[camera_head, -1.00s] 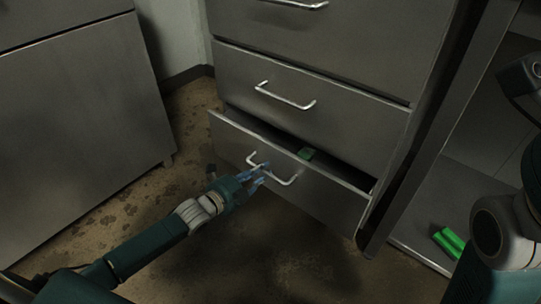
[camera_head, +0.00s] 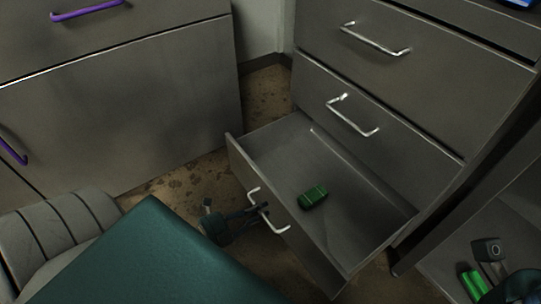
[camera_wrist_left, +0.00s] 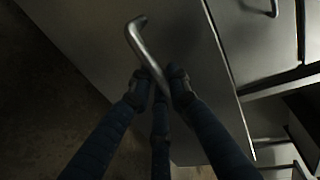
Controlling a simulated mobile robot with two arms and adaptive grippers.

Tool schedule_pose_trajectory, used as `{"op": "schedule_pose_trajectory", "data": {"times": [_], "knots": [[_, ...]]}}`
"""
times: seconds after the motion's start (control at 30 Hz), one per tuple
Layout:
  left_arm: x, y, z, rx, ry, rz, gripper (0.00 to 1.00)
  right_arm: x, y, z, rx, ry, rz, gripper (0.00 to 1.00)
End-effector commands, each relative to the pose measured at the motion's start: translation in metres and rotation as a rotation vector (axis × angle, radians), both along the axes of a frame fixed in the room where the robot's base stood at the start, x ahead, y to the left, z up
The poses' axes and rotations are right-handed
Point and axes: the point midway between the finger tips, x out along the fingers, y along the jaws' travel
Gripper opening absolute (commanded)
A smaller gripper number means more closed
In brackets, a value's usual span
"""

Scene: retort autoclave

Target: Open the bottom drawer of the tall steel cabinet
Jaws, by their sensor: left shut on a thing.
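The tall steel cabinet (camera_head: 400,85) stands at the right in the head view. Its bottom drawer (camera_head: 355,205) is pulled well out, and its inside floor shows. The drawer's bar handle (camera_head: 281,226) is on its front. My left gripper (camera_head: 258,211) is shut on that handle; the left wrist view shows the fingers (camera_wrist_left: 160,88) closed around the handle bar (camera_wrist_left: 148,50). A green block (camera_head: 312,197) lies inside the drawer. My right gripper is not clearly seen; a dark part of my own shows at the lower right.
Another steel cabinet (camera_head: 130,110) with purple handles stands at the left. The drawers above the bottom one are shut. A bright green object (camera_head: 473,284) lies in an open compartment at the lower right. Some brown floor (camera_head: 190,185) is free between the cabinets.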

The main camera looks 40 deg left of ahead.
Motion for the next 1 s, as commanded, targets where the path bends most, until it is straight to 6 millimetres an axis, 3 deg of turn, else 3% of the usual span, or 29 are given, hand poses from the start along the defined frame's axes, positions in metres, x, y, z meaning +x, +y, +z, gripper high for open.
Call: {"op": "schedule_pose_trajectory", "data": {"times": [0.57,0.6,0.67,1.0], "knots": [[-0.0104,0.0039,0.0015,-0.002,-0.005,0.000,0.00,-0.0005,-0.0003,-0.0020,0.001,0.015,0.001,0.00],[-0.0103,0.0040,0.0015,-0.002,-0.005,0.000,0.23,-0.0005,-0.0003,-0.0020,0.001,0.015,0.001,0.00],[-0.0102,0.0039,0.0015,-0.001,-0.004,0.000,0.33,-0.0005,-0.0003,-0.0020,0.001,0.015,0.001,0.00],[-0.0138,0.0051,0.0006,0.000,-0.001,0.000,0.33,-0.0003,-0.0007,-0.0022,0.001,0.015,0.000,0.00]]}}
